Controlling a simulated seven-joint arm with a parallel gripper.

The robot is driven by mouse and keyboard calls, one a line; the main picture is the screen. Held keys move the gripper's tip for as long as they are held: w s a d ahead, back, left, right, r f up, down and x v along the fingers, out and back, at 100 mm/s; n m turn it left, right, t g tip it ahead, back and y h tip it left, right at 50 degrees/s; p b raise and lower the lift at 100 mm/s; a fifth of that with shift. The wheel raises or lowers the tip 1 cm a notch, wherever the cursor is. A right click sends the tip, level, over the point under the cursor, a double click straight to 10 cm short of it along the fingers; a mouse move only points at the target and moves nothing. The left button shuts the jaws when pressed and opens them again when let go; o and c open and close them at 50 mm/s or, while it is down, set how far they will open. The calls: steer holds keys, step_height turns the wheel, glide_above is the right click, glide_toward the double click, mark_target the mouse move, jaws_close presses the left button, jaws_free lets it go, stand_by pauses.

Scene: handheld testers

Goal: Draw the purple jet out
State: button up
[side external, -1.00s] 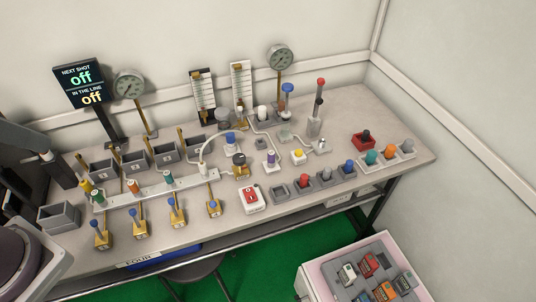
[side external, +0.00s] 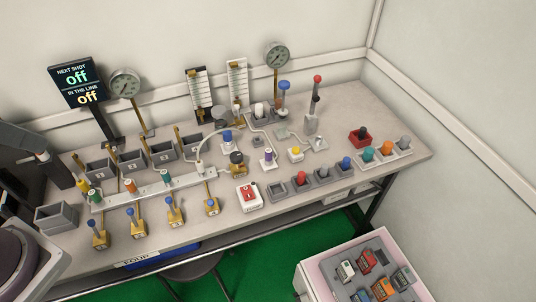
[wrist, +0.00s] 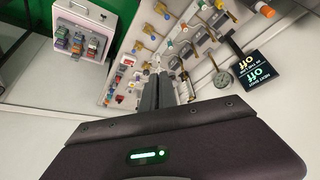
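The jet with a purple top (side external: 268,153) is small and pale-bodied. In the side external view it stands upright on a small grey block in the middle of the bench, right of a brass fitting with a black knob (side external: 237,160). My gripper (wrist: 160,78) shows in the wrist view as two grey fingers close together. Whether they are open or shut is unclear, and I see nothing held. The side external view does not show my fingertips. I cannot pick out the purple jet in the wrist view.
A blue-topped fitting (side external: 227,138) and a yellow-buttoned white block (side external: 295,153) flank the jet. A red-and-white tester (side external: 249,196) lies nearer the front edge. Gauges and tall scales stand behind. A grey tray (side external: 357,293) with several handheld testers is below right.

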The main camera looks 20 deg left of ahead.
steer(key=o, duration=0.7)
steer(key=shift+m, duration=0.3)
steer(key=w, duration=0.2)
steer(key=w+r, duration=0.1)
steer(key=w, duration=0.1)
steer(key=shift+d, duration=0.25)
steer(key=shift+o, duration=0.6)
steer(key=w+d+f+m, duration=0.1)
steer(key=w+d, duration=0.1)
steer(key=w, duration=0.9)
steer(key=shift+w+d+m+g, duration=0.3)
steer(key=shift+d+m, duration=0.05)
steer(key=shift+m, duration=0.05)
steer(key=m+h, duration=0.2)
steer(key=m, duration=0.1)
glide_above(268, 151)
steer(key=s+a, duration=0.5)
step_height(268, 151, down, 18)
steer(key=shift+m+g, duration=0.3)
steer(key=shift+g, duration=0.3)
steer(key=x, duration=0.5)
steer(key=d+x, duration=0.1)
steer(key=x, duration=1)
steer(key=shift+s+d+f, duration=0.15)
steer(key=shift+d+f, duration=0.15)
steer(key=shift+d, duration=0.2)
steer(key=shift+c, duration=0.5)
jaws_close()
